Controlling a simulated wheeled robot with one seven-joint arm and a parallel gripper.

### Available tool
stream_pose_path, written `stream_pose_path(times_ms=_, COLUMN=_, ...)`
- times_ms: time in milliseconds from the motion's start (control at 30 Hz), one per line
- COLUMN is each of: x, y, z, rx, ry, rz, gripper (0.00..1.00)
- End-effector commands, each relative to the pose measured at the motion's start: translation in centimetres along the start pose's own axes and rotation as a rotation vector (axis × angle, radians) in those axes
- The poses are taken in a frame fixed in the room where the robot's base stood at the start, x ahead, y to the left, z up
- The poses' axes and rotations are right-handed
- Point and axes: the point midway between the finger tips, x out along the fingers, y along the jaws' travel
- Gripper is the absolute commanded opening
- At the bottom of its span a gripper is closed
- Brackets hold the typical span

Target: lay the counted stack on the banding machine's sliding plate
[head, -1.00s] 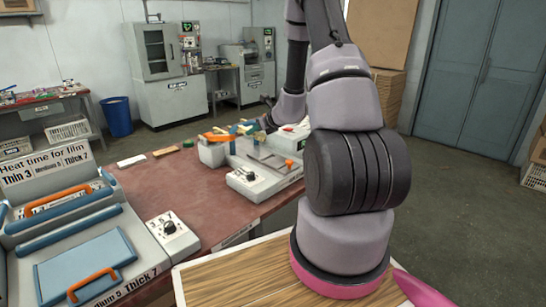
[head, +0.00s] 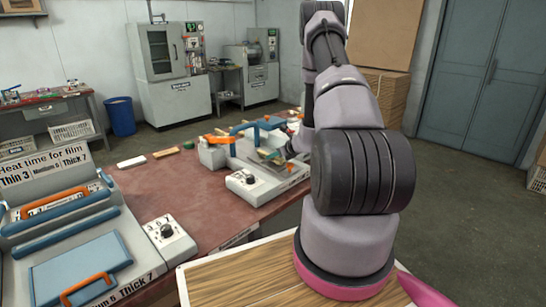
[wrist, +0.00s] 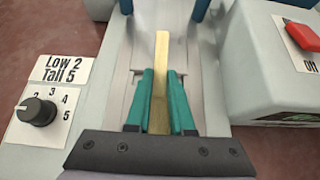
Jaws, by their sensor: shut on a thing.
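The banding machine (head: 250,178) stands on the red-brown bench, grey with a blue arch (head: 258,125) over it. In the wrist view, my gripper (wrist: 160,75) has teal fingers shut on a narrow pale wooden stack (wrist: 161,55), which points away from me. The stack is over the machine's grey metal sliding plate (wrist: 118,80), between the machine's two side housings. I cannot tell whether the stack touches the plate. In the head view, my gripper (head: 278,157) is small and partly hidden at the machine, so the stack is hard to make out there.
The machine's dial (wrist: 36,110), marked Low 2 and Tall 5, is at left; a red Off switch (wrist: 303,36) is at right. A heat press (head: 70,235) with its own dial box (head: 168,237) stands nearer. A white block (head: 131,162) and wooden piece (head: 166,152) lie behind.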

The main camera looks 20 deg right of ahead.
Motion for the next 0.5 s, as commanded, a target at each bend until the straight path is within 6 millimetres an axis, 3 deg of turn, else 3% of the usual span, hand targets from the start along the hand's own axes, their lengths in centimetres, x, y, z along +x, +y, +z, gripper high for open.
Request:
stream_pose_path(times_ms=367, x=0.31, y=0.0, z=-0.36, rx=-0.002, ry=-0.001, rz=0.0, gripper=0.0)
stream_pose_path(times_ms=400, x=0.27, y=-0.02, z=-0.31, rx=-0.002, ry=-0.001, rz=-0.001, gripper=0.36)
stream_pose_path(times_ms=433, x=0.26, y=-0.02, z=-0.29, rx=-0.002, ry=-0.001, rz=-0.001, gripper=0.47)
stream_pose_path(times_ms=500, x=0.26, y=-0.02, z=-0.29, rx=-0.002, ry=-0.001, rz=-0.001, gripper=0.51)
